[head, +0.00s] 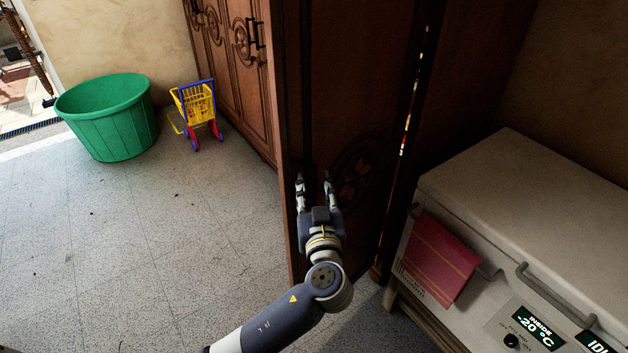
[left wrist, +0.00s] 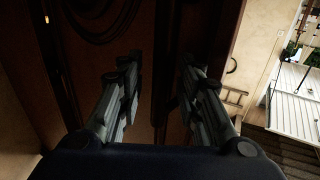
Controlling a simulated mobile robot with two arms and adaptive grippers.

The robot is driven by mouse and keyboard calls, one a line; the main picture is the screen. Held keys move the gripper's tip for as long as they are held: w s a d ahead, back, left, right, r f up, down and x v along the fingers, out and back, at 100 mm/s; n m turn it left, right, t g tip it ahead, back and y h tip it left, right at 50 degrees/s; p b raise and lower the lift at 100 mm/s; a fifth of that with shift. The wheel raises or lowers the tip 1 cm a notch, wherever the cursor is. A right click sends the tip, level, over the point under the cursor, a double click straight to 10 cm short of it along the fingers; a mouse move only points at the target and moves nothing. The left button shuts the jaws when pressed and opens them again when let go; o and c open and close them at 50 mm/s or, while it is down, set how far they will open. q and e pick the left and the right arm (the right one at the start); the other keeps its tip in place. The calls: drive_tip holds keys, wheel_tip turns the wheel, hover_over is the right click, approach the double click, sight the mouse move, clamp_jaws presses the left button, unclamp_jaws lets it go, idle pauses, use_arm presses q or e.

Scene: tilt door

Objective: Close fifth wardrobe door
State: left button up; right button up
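The brown carved wardrobe door (head: 345,90) stands swung out from the wardrobe, its free edge toward the left and its hinge side by a narrow bright gap at the right. My left gripper (head: 315,180) is in front of the lower part of this door, near its free edge, with its two fingers apart and nothing seen between them. In the left wrist view the fingers (left wrist: 158,85) are also apart, with the dark door (left wrist: 95,70) close behind them. I cannot tell whether a finger touches the wood. My right gripper is in neither view.
Other wardrobe doors (head: 235,65) with dark handles are at the back left. A white freezer (head: 520,190) with a red towel (head: 438,258) stands close on the right. A green tub (head: 108,120) and a toy cart (head: 196,108) stand at the left. The floor between is clear.

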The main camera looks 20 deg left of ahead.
use_arm(q)
drive_tip(key=shift+w+a, duration=0.1)
drive_tip(key=shift+w, duration=0.15)
clamp_jaws()
